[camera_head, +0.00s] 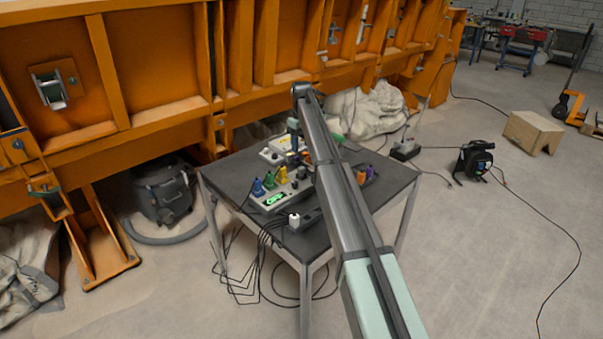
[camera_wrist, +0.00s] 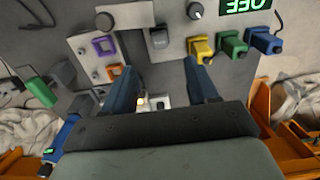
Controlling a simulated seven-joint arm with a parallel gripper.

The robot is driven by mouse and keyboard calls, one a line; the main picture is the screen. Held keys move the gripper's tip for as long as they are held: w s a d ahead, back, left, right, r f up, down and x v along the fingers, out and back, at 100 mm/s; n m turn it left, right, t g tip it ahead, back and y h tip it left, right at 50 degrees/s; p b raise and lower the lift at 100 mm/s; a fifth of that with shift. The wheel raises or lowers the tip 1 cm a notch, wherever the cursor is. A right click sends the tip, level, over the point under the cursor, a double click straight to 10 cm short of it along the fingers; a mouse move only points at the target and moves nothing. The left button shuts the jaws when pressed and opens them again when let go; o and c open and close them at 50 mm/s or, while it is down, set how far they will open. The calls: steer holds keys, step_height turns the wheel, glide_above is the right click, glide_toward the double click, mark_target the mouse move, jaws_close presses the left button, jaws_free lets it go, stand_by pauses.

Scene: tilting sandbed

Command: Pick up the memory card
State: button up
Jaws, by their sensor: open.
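I cannot pick out the memory card for certain in either view. My gripper (camera_wrist: 158,68) is open, with two blue fingers spread apart above a panel of plugs and sockets. Between and below the fingers, a small orange light (camera_wrist: 140,102) and a pale socket part (camera_wrist: 162,99) show, partly cut off by my gripper's body. A black switch-like part (camera_wrist: 159,38) lies just beyond the fingertips.
The dark table (camera_head: 229,170) carries a control box with a green display (camera_head: 273,197) and blue, green and yellow plugs. In the wrist view, a green connector (camera_wrist: 42,90) is at left. An orange frame (camera_head: 150,70) stands behind.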

mark_target(302, 168)
step_height(302, 168, down, 11)
steer(key=shift+f, duration=0.1)
jaws_close()
stand_by(0.9)
